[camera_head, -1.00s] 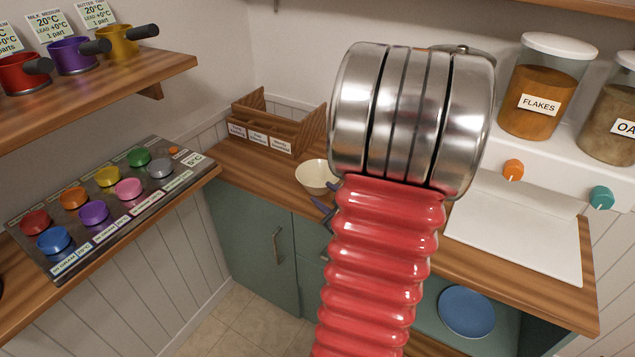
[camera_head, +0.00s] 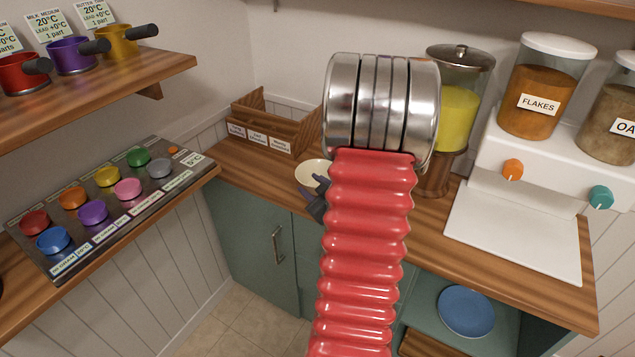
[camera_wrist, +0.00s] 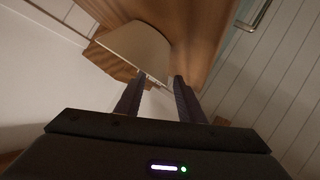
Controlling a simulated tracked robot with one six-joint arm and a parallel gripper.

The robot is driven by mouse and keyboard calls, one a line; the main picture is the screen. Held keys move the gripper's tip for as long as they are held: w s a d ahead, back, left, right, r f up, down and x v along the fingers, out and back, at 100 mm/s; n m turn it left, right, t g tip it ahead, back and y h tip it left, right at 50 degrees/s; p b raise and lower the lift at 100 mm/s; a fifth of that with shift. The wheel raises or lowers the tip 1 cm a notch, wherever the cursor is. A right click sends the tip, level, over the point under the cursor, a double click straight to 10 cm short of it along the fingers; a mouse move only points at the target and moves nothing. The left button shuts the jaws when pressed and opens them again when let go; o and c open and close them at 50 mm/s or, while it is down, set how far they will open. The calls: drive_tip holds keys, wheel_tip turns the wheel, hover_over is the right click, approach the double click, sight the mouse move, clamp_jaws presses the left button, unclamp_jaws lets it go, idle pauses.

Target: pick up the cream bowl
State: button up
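The cream bowl (camera_head: 309,172) stands on the wooden counter, partly hidden behind my arm in the head view. My gripper (camera_head: 319,186) is dark grey and sits at the bowl's near right side, with its fingers partly hidden by the arm. In the wrist view the bowl (camera_wrist: 138,45) looks tilted because the camera is rolled. There my gripper (camera_wrist: 161,77) has its two fingers apart, and the bowl's near edge reaches to the gap between the fingertips. I cannot tell whether either finger touches it.
A wooden rack (camera_head: 270,130) with labels stands behind the bowl. A yellow-filled dispenser (camera_head: 458,115) and a white machine (camera_head: 545,165) stand to the right. A shelf of coloured cups (camera_head: 100,205) is at left. The counter (camera_head: 240,165) left of the bowl is clear.

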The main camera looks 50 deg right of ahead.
drive_tip(key=shift+x, duration=2.6)
drive_tip(key=shift+f, duration=0.1)
drive_tip(key=shift+a, duration=0.1)
clamp_jaws()
